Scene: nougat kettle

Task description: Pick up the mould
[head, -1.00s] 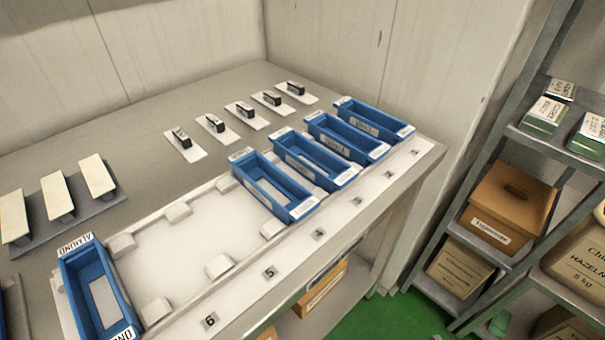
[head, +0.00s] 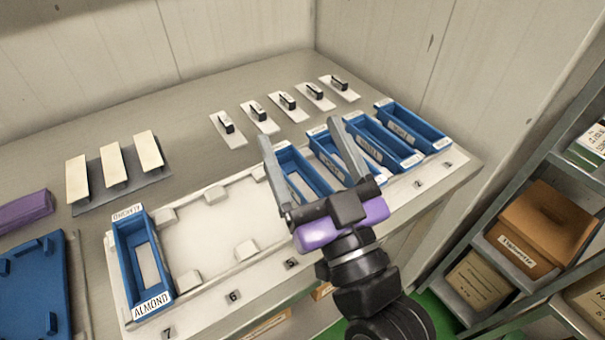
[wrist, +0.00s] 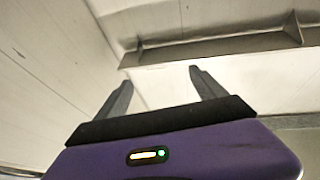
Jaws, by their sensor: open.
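Several blue box-shaped moulds stand on the white tray (head: 205,222) on the bench. One blue mould labelled ALMOND (head: 128,262) sits alone at the tray's left end. A group of blue moulds (head: 412,135) stands at the right end, side by side. My gripper (head: 307,130) is open and empty. In the head view its fingers overlap the nearest moulds of the right group (head: 297,160), hiding parts of them; I cannot tell its height above them. In the wrist view my gripper (wrist: 165,85) shows both fingers apart with only walls and a ledge beyond.
Several white plates with dark handles (head: 287,103) lie behind the right moulds. Pale boards on a grey rack (head: 115,172) stand at the back left. A purple block (head: 24,208) and blue lid-like panel (head: 35,285) lie far left. A shelf with boxes (head: 530,230) is at right.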

